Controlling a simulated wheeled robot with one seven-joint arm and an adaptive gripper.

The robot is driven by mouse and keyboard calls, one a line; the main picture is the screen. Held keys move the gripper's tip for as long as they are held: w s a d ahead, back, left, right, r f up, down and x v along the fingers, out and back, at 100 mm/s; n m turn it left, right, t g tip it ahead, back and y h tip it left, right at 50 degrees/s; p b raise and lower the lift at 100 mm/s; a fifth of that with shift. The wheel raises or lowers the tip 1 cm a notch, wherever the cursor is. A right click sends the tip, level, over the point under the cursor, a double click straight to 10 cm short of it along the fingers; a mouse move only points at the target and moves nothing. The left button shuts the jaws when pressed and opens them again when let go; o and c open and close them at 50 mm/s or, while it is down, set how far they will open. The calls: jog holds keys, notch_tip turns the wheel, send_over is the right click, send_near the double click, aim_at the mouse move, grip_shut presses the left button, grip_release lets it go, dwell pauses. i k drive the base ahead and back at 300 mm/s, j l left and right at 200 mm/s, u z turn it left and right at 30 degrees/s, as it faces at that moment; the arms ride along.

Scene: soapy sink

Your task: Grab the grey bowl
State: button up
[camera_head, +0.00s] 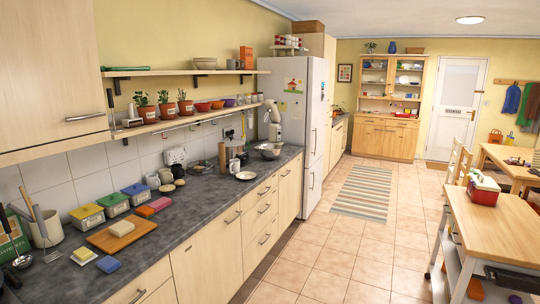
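A grey metallic-looking bowl (270,150) stands on the dark counter toward its far end, close to the tall white fridge and just below the cream stand mixer (270,120). Another bowl, pale greyish-beige (205,63), sits on the upper wall shelf; its exact colour is hard to tell. My gripper is not in view.
The dark counter (190,205) runs along the left wall.

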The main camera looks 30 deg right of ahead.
aim_at(268, 151)
jog(key=i+l+z, duration=0.4)
jog(key=i, duration=0.35)
jog(key=i+l+z, duration=0.4)
jog(key=i, duration=0.35)
jog(key=i+z, duration=0.35)
jog(key=i, duration=0.45)
jog(key=i+l+z, duration=0.1)
jog(key=i, duration=1.85)
jog(key=i+j+u, duration=0.1)
jog(key=i+u, duration=0.2)
jog(key=u, duration=0.15)
jog(key=i+u, duration=0.65)
jog(key=u, duration=0.2)
jog(key=i+l+u, duration=0.25)
jog(key=u, duration=0.2)
jog(key=i+u, duration=0.35)
